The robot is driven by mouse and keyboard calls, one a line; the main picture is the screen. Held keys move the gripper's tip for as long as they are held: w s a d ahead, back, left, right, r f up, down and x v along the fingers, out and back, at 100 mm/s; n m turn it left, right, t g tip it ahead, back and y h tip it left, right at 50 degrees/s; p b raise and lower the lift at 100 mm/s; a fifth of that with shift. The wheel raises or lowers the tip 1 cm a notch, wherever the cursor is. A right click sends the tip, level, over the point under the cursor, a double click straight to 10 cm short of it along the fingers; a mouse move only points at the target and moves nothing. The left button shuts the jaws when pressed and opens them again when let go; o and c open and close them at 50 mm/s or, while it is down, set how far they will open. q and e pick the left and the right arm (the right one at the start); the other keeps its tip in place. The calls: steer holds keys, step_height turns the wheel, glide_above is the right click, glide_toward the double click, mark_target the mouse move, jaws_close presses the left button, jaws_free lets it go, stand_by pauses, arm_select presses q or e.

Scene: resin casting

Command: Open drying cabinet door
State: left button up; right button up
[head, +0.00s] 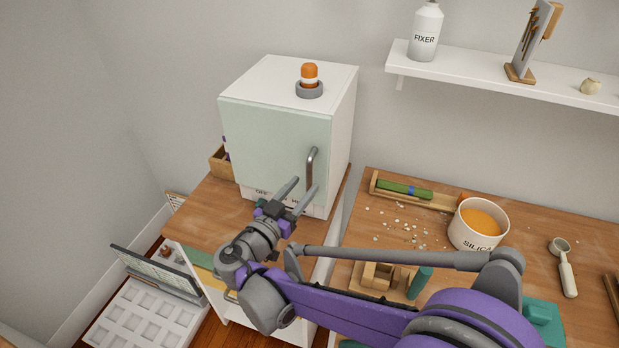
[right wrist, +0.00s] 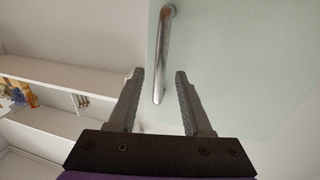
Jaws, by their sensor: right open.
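The drying cabinet (head: 270,140) is a white box with a pale green door, standing on a wooden-topped bench. Its door (right wrist: 235,70) looks shut. A metal bar handle (head: 311,168) stands upright near the door's right edge. My right gripper (head: 300,188) is open and empty, just in front of the handle's lower part. In the right wrist view, the handle (right wrist: 163,55) lies beyond the two fingertips, between them in the picture; no contact shows. The gripper partly hides the label strip under the door. My left gripper is not in view.
An orange-capped item (head: 309,78) sits on the cabinet's top. To the right, a workbench holds a silica tub (head: 478,226), a scoop (head: 565,268) and a wooden tray (head: 420,195). A wall shelf (head: 500,75) hangs above. An open box (head: 150,310) lies at lower left.

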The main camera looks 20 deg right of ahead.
mark_target(308, 181)
steer(key=x, duration=0.4)
jaws_close()
stand_by(1.4)
